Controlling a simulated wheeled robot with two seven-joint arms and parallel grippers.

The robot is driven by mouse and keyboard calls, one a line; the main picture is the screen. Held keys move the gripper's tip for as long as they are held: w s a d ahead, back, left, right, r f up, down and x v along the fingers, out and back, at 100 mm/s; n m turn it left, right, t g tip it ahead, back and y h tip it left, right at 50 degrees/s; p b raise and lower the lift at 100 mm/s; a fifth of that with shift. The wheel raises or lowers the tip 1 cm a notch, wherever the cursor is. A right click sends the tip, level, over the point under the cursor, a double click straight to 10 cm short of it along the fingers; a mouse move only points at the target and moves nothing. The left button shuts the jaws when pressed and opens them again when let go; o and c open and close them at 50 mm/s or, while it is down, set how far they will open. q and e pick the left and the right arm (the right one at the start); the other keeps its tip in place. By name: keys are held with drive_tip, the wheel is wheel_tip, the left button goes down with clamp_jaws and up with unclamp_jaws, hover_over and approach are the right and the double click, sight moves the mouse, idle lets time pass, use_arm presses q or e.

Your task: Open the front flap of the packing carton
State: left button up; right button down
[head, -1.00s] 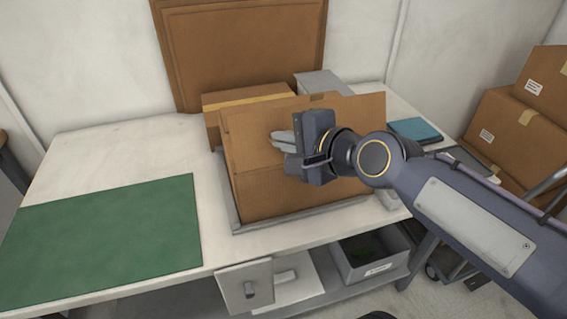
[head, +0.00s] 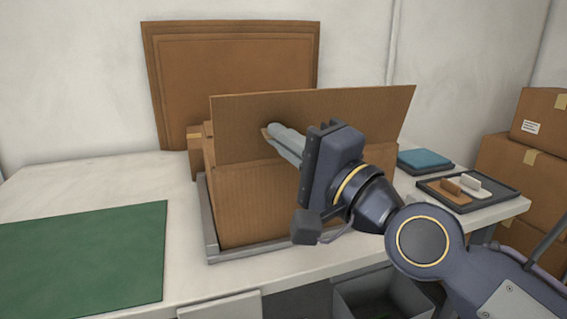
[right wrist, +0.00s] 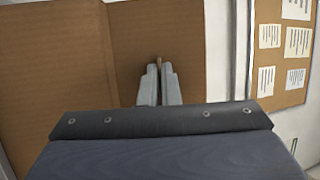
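The packing carton (head: 250,205) stands on a grey tray on the table. Its front flap (head: 340,120) is a wide brown panel standing up along the carton's near top edge, and it hides the carton's inside. My right gripper (head: 268,134) is at the left half of the flap's near face. In the right wrist view its two fingers (right wrist: 160,75) are close together, with a thin brown piece of the flap between their tips. The flap also fills much of that view (right wrist: 190,35). My left gripper is not in view.
A green mat (head: 80,255) lies at the left of the table. A large brown panel (head: 235,70) leans on the wall behind. A dark tray (head: 475,200) with small items and a blue item (head: 425,160) are at the right. Stacked cartons (head: 520,165) stand beyond.

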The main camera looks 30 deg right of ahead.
idle(0.5)
drive_tip(key=c, duration=1.6)
unclamp_jaws()
drive_tip(key=shift+c, duration=0.2)
drive_tip(key=v, duration=0.8)
drive_tip(key=shift+f+p, duration=0.2)
drive_tip(key=shift+p, duration=0.2)
drive_tip(key=shift+w, duration=0.1)
